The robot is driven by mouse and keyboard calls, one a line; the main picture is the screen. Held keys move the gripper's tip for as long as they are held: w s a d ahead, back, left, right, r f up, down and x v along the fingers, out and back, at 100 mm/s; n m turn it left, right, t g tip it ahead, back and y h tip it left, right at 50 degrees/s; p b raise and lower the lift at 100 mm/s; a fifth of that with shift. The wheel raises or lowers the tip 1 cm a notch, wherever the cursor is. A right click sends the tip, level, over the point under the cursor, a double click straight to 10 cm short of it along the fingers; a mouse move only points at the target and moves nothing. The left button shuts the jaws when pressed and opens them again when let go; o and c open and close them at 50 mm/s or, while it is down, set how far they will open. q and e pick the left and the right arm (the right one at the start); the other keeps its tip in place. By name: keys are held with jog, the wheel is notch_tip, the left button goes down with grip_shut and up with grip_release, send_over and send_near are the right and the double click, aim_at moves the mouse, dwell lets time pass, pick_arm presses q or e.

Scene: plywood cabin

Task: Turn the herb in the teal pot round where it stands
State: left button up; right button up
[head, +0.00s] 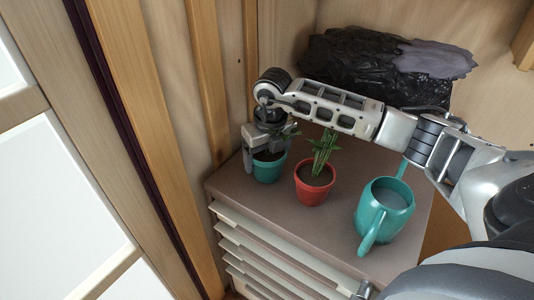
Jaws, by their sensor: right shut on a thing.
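The teal pot (268,170) stands upright at the left rear of the cabinet top. Its herb (273,151) is mostly hidden under my right gripper; only a few green leaves show at the pot's rim. My right gripper (261,158) reaches over from the right and points down at the pot, shut on it with a finger at the pot's left side. The far finger is hidden. My left gripper is out of view.
A red pot (313,192) with a green plant stands close to the right of the teal pot. A teal watering can (385,210) stands further right. A black plastic bag (365,65) lies behind. The cabinet top (300,232) is clear at the front.

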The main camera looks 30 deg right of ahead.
jog(key=shift+f+b, duration=0.35)
jog(key=shift+f, duration=0.1)
dwell(0.4)
jog(key=o, duration=1.3)
jog(key=shift+r, duration=0.1)
